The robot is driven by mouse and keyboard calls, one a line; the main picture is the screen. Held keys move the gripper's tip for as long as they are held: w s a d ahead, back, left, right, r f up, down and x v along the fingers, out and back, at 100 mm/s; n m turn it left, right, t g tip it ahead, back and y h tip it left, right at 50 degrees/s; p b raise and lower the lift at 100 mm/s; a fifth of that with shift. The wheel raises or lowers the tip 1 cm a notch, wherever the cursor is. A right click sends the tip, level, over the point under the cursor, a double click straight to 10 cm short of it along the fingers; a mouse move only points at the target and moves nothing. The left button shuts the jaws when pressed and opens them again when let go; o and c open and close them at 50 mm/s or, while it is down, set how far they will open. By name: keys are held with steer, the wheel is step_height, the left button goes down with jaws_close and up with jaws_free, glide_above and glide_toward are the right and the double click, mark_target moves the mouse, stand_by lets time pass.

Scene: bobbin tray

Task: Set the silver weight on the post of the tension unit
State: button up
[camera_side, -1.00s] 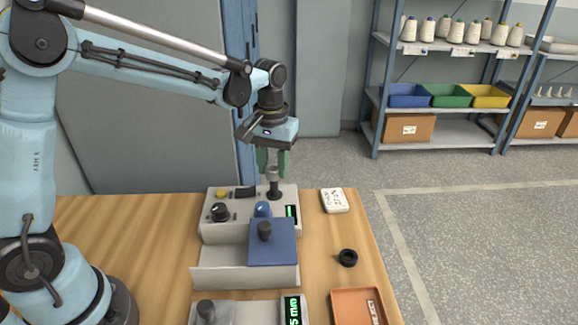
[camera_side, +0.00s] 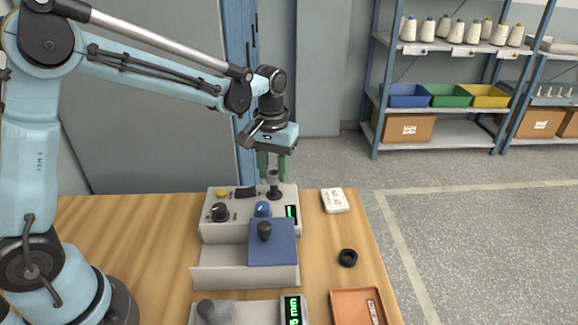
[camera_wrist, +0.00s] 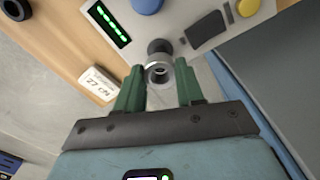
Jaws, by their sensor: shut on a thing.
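My gripper (camera_side: 273,172) points down over the back right of the grey tension unit (camera_side: 245,275). Its green fingers stand on both sides of the small silver weight (camera_side: 272,175) and are shut on it. The weight sits just above the dark post base (camera_side: 274,194), in line with it in the side view. In the wrist view my gripper (camera_wrist: 160,88) has the ring-shaped weight (camera_wrist: 158,73) between its fingertips, with the dark post base (camera_wrist: 159,47) close beyond. I cannot tell whether the weight rests on the post.
A blue knob (camera_side: 263,209), black knob (camera_side: 220,211) and blue block (camera_side: 272,248) are near on the unit. A white card (camera_side: 335,200), black ring (camera_side: 348,258) and orange tray (camera_side: 357,292) lie to the right on the wooden table (camera_side: 130,235).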

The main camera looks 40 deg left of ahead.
steer(key=shift+f, duration=0.9)
steer(key=shift+f, duration=0.35)
steer(key=shift+f, duration=0.55)
steer(key=o, duration=1.2)
step_height(320, 180, up, 12)
steer(key=m+t, duration=0.2)
steer(key=t, duration=0.2)
glide_toward(274, 181)
steer(key=s+a+r, duration=0.2)
steer(key=s, duration=0.2)
steer(key=s+f+t, duration=0.1)
steer(key=s+f+m+t, duration=0.1)
steer(key=s, duration=0.1)
steer(key=s+f+m+t, duration=0.1)
steer(key=s, duration=0.1)
steer(key=shift+s+a, duration=0.15)
